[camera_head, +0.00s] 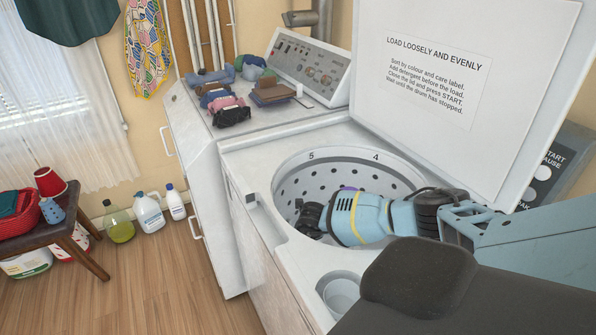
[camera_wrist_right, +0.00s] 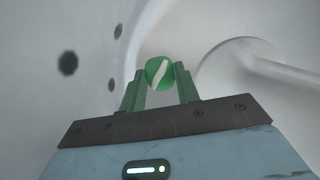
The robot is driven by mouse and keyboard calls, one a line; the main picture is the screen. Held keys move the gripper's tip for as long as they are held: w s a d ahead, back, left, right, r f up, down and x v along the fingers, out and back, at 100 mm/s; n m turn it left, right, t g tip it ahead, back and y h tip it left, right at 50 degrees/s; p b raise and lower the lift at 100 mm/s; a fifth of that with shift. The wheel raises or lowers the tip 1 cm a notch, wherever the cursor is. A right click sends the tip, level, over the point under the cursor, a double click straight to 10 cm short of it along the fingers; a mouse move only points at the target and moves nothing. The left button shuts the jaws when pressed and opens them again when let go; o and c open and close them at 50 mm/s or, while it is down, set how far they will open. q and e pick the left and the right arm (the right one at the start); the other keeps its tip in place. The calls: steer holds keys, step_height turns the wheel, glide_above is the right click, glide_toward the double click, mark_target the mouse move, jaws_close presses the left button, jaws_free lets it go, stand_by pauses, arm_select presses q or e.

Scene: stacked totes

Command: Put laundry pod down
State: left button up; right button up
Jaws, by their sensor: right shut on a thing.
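The laundry pod (camera_wrist_right: 155,73) is a small green rounded thing with a white stripe. In the right wrist view it sits between the two green fingertips of my right gripper (camera_wrist_right: 161,80), which is shut on it. My right arm reaches from the right into the open washer drum (camera_head: 292,184) in the head view. There the hand is at the drum's near left side, and the pod cannot be made out. My left gripper is not in view.
The drum's perforated white wall and a pale central post (camera_wrist_right: 225,62) show close to the pod. The raised lid (camera_head: 440,150) stands behind the opening. Folded clothes (camera_head: 222,98) lie on the neighbouring machine. A cup-like dispenser (camera_head: 341,294) is at the front.

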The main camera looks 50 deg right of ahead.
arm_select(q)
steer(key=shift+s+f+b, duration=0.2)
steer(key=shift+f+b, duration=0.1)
arm_select(e)
steer(key=shift+f, duration=0.65)
steer(key=o, duration=0.9)
steer(key=shift+o, duration=0.2)
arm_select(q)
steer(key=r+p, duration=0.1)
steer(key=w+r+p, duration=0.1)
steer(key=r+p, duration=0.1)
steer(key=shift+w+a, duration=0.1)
arm_select(e)
steer(key=v, duration=1.3)
steer(key=shift+r, duration=0.15)
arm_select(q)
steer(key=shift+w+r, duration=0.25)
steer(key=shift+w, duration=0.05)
arm_select(e)
steer(key=shift+w, duration=0.2)
